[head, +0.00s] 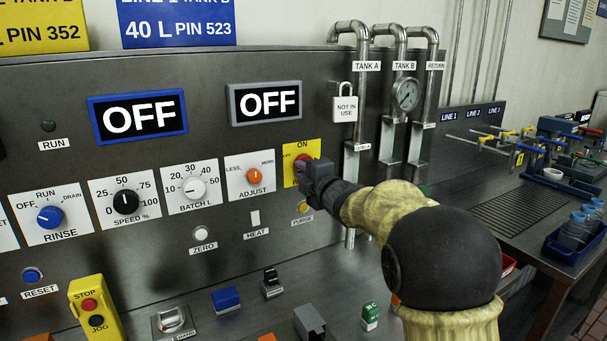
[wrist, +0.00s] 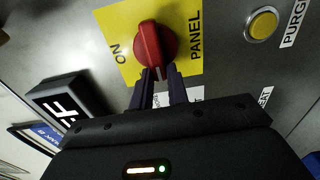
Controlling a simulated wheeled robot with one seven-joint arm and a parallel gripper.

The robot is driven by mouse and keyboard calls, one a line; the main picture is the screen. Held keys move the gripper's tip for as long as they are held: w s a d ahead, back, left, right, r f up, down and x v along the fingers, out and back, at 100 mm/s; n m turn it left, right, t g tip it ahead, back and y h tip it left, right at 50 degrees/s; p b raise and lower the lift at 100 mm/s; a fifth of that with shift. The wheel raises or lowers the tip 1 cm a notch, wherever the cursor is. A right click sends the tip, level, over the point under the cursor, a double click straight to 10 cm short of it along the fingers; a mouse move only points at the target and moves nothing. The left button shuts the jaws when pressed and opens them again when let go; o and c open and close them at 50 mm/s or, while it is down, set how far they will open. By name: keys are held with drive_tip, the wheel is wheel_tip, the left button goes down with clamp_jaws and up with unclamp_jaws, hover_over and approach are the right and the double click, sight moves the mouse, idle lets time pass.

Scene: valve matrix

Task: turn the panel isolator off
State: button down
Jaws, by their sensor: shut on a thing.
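The panel isolator is a red rotary knob (wrist: 153,45) on a yellow plate (wrist: 115,25) marked ON and PANEL. In the head view the yellow plate (head: 312,147) is partly hidden behind my gripper, with ON at its top and OFF at its left. My gripper (wrist: 160,75) is shut on the knob's handle, one dark finger on each side of its lower end in the wrist view. The white mark on the handle lies between the fingertips, a quarter turn from the ON label, towards the plate's OFF side. My gripper (head: 306,172) covers most of the knob in the head view.
Two displays (head: 138,115) (head: 265,102) read OFF. The orange adjust knob (head: 255,176) is left of the isolator. The yellow purge button (head: 304,208) sits just below. A padlock tag (head: 345,108) and steel pipes (head: 362,90) stand to the right.

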drive_tip(key=shift+f, duration=0.2)
drive_tip(key=c, duration=1.4)
unclamp_jaws()
drive_tip(key=shift+r, duration=0.1)
drive_tip(key=shift+o, duration=0.2)
drive_tip(key=b+v, duration=0.2)
drive_tip(key=v, duration=1.5)
drive_tip(key=shift+d, duration=0.2)
drive_tip(key=shift+s, duration=0.1)
